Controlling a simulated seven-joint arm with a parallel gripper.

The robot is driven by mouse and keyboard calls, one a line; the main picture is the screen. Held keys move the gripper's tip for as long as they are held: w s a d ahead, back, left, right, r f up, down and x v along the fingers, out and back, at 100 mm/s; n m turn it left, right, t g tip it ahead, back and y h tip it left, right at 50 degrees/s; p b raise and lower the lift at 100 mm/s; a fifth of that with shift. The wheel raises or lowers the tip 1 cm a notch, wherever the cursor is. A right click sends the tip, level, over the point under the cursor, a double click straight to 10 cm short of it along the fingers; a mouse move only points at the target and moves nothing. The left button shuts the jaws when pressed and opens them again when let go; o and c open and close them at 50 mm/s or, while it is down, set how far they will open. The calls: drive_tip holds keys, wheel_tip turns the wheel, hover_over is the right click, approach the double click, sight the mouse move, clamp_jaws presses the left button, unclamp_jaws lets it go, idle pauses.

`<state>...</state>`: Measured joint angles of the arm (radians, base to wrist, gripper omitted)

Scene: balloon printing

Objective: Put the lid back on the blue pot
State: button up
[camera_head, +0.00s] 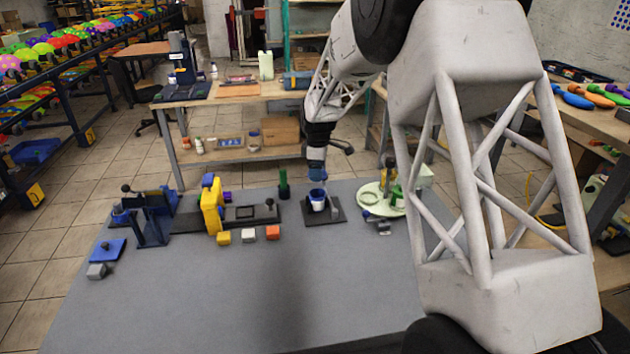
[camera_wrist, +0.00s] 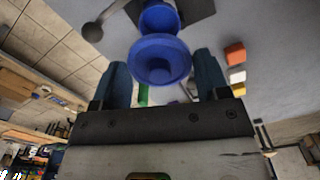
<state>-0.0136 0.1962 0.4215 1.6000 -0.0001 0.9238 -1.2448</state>
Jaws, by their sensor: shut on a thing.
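The blue pot (camera_head: 318,198) stands on a dark square base (camera_head: 336,213) at the back middle of the grey table. A pale patch shows on its front. My gripper (camera_head: 317,170) is just above the pot, pointing down, and is shut on the blue lid. In the wrist view the round blue lid (camera_wrist: 160,62) is between the two finger tips, its dished face towards the camera. The blue pot also shows beyond it in the wrist view (camera_wrist: 160,17). I cannot tell whether lid and pot touch.
A yellow stand (camera_head: 211,208) and small yellow, white and orange blocks (camera_head: 273,232) are left of the pot. A dark green post (camera_head: 284,184) is close behind. A round pale-green plate (camera_head: 374,200) is at right. The table's front is clear.

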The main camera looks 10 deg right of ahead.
drive_tip(key=shift+f, duration=0.15)
idle(0.4)
drive_tip(key=shift+f, duration=3)
drive_tip(key=shift+f, duration=0.2)
idle(0.3)
drive_tip(key=o, duration=1)
drive_tip(key=shift+c, duration=0.2)
drive_tip(key=shift+o, duration=0.2)
drive_tip(key=shift+r, duration=0.1)
drive_tip(key=shift+r, duration=3.35)
